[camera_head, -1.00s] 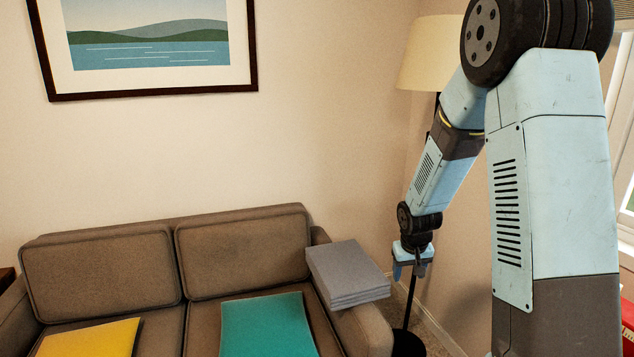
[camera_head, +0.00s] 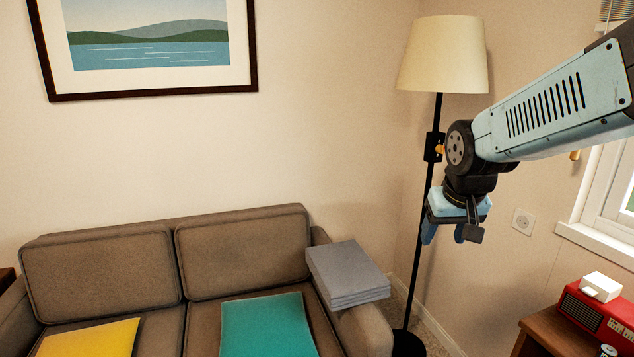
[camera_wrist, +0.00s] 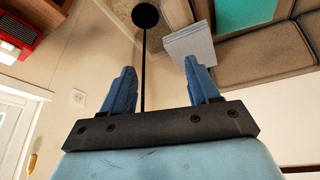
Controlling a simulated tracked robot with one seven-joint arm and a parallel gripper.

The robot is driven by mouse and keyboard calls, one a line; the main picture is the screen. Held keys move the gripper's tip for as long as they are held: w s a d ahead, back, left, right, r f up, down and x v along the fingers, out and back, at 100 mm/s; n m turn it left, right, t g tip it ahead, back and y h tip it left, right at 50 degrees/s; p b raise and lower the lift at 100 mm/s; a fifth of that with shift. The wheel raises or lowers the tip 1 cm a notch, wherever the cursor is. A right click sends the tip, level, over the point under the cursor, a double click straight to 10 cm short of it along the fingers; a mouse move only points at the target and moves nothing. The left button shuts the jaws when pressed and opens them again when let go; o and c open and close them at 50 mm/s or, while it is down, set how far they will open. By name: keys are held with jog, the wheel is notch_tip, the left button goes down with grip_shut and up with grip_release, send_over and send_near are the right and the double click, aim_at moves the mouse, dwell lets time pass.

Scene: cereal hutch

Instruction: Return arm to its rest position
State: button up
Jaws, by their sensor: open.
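My gripper (camera_head: 445,235) hangs from my pale blue arm at the right of the head view, in front of the wall and the floor lamp's pole. Its blue fingers point down. In the wrist view, the two fingers of my gripper (camera_wrist: 158,88) stand well apart with nothing between them but the background. My gripper is open, empty and touching nothing that I can see.
A floor lamp (camera_head: 442,55) stands behind my gripper. A brown sofa (camera_head: 100,270) holds a grey folded stack (camera_head: 345,272) on its arm, plus teal (camera_head: 265,325) and yellow (camera_head: 90,340) pieces. A red radio (camera_head: 595,320) sits on a wooden table (camera_head: 545,335).

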jog(key=s+a+r, duration=0.1)
jog(key=s+r, duration=0.3)
jog(key=s, duration=0.8)
jog(key=shift+r+t, duration=0.35)
jog(key=shift+t, duration=0.05)
